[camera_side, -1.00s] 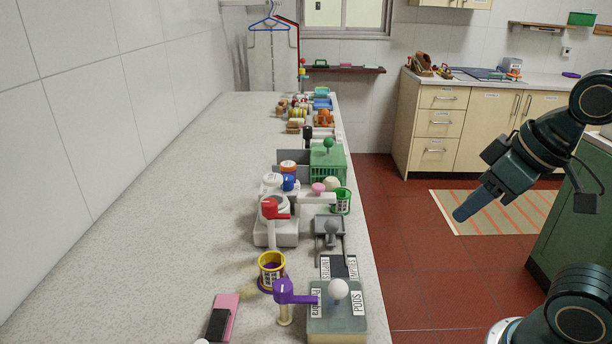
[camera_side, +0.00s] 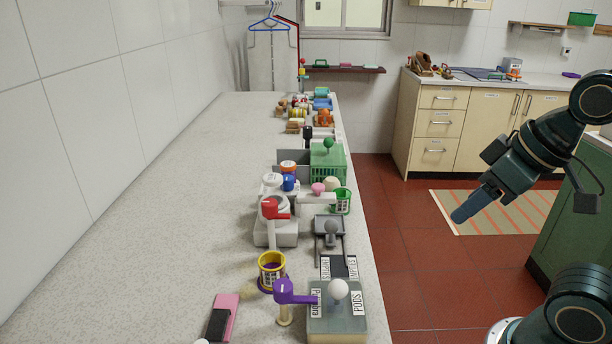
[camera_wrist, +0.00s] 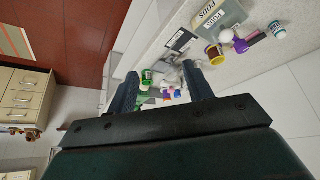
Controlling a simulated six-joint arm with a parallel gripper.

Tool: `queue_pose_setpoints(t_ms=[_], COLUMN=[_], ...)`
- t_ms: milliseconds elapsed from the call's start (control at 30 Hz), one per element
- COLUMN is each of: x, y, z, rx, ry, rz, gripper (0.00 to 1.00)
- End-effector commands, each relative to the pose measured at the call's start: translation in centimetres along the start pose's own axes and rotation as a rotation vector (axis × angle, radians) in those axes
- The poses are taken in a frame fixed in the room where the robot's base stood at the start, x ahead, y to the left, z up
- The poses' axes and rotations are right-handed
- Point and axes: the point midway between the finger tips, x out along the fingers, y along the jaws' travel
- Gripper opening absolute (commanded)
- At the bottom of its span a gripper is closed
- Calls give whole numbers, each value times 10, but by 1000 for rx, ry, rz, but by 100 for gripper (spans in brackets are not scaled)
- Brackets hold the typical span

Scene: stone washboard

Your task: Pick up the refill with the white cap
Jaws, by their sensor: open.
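My gripper (camera_side: 472,207) is open and empty, out over the floor to the right of the counter and well apart from everything on it. In the wrist view my gripper's two fingers (camera_wrist: 160,80) stand apart with the counter things beyond them. Round capped pieces sit in a cluster at the middle of the counter: a white one (camera_side: 272,180), a blue one (camera_side: 289,182) and an orange one (camera_side: 288,167). A small teal and white bottle (camera_wrist: 277,30) shows in the wrist view. I cannot tell for certain which is the refill with the white cap.
A grey PODS box (camera_side: 337,318) with a white knob, a purple lever (camera_side: 290,293) and a yellow-rimmed cup (camera_side: 271,270) stand near the front. A green basket (camera_side: 328,162) is farther back. The counter's left side (camera_side: 170,220) is clear, beside a tiled wall.

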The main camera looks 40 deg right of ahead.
Motion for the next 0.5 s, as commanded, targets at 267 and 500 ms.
queue_pose_setpoints(t_ms=[267, 500], x=[0, -5], y=[0, -1], z=[0, -15], rx=[-1, -30], ry=[0, -15], rz=[0, -2], gripper=[51, 51])
